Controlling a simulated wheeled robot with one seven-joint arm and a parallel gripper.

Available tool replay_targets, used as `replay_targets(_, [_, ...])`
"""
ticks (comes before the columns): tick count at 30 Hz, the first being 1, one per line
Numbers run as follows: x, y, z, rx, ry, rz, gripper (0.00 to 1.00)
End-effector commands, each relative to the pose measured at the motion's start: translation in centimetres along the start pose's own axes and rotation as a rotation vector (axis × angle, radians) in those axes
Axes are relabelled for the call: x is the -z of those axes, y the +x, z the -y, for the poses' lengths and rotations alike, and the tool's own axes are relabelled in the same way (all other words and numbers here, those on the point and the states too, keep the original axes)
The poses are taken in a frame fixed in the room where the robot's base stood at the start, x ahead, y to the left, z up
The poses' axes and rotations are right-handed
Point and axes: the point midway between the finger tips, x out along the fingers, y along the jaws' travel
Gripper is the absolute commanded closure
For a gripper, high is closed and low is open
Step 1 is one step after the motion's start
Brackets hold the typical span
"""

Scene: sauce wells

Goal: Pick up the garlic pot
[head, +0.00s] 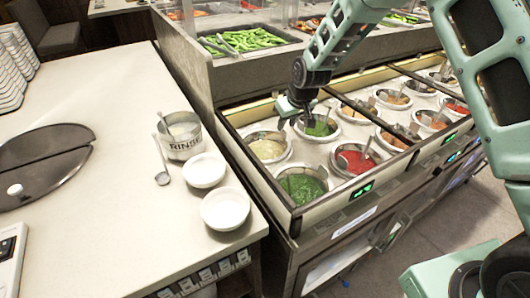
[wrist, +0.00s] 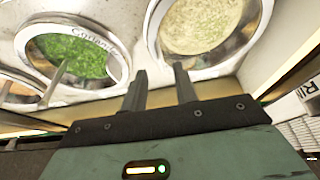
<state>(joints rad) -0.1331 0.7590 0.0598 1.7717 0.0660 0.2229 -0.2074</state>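A round metal pot of pale, cream-coloured paste (head: 267,149), which looks like the garlic pot, sits in the left corner of the sauce counter. It also shows in the wrist view (wrist: 208,22), its rim just beyond my fingertips; no label on it is readable. Beside it is a pot of chopped green herb labelled Coriander (wrist: 75,55), which also shows in the head view (head: 319,127). My gripper (head: 286,113) hangs over the counter's left back edge, near these two pots. In the wrist view its two fingers (wrist: 160,82) are apart with nothing between them.
A green sauce pot (head: 302,187) and a red sauce pot (head: 356,160) stand in the front row. Several more pots sit to the right beyond a divider bar. Left is a worktop (head: 110,220) with a RINSE container (head: 180,140), a ladle (head: 162,172) and two white bowls (head: 225,208).

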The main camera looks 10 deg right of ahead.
Motion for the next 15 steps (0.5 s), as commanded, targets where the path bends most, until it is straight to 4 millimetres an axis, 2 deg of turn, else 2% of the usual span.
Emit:
replay_targets(7, [0.0, 3.4, 0.1, 0.000, 0.001, 0.002, 0.71])
replay_targets(15, [0.0, 4.3, 0.1, 0.000, 0.000, 0.000, 0.71])
